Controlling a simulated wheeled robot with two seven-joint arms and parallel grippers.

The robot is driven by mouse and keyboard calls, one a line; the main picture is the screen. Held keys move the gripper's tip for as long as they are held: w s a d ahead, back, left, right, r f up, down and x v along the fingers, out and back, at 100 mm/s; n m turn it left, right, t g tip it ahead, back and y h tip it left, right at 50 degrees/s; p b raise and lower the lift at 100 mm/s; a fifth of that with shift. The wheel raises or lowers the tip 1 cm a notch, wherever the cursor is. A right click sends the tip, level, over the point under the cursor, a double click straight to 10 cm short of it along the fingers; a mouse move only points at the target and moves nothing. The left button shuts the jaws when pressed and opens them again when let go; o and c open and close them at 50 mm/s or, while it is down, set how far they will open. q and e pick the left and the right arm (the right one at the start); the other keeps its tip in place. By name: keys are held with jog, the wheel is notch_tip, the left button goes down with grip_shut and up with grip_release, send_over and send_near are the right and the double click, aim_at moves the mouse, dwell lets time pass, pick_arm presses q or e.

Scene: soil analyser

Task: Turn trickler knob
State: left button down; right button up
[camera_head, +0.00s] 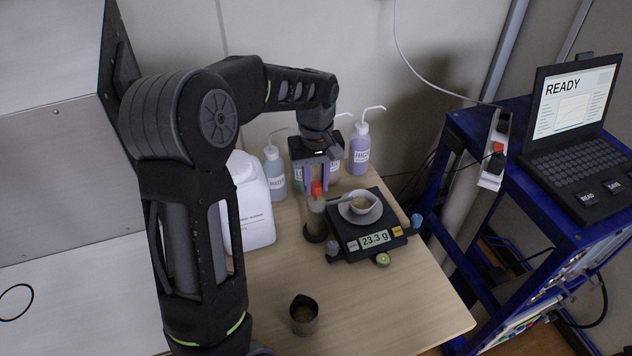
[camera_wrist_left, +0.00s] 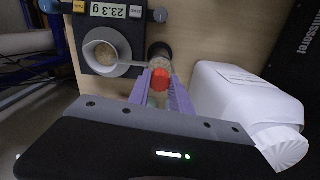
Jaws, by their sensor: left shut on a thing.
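The trickler (camera_head: 315,222) is a small upright cylinder with soil inside and a red knob (camera_head: 317,188) on top; a thin tube reaches from it toward the cup. My left gripper (camera_head: 318,183) comes down from above with its purple fingers shut on the red knob. In the left wrist view the knob (camera_wrist_left: 161,79) sits between the fingertips. The black balance (camera_head: 375,243) beside the trickler reads 23.3 g. My right gripper is not in view.
Wash bottles (camera_head: 274,172) and a white jug (camera_head: 250,205) stand behind and left of the trickler. A laptop (camera_head: 572,130) reading READY sits on a blue frame at right. The table's front right is clear.

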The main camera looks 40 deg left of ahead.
aim_at(316, 184)
pick_arm(q)
jog(key=n, duration=0.5)
jog(key=shift+r+n, duration=0.1)
jog(key=shift+n, duration=0.2)
jog(key=n+p, duration=0.1)
jog(key=n, duration=0.5)
jog(key=shift+n, duration=0.3)
jog(key=c, duration=1.2)
grip_release()
jog(key=shift+o, duration=0.2)
notch_tip(316, 184, up, 8)
jog(key=shift+f, duration=0.15)
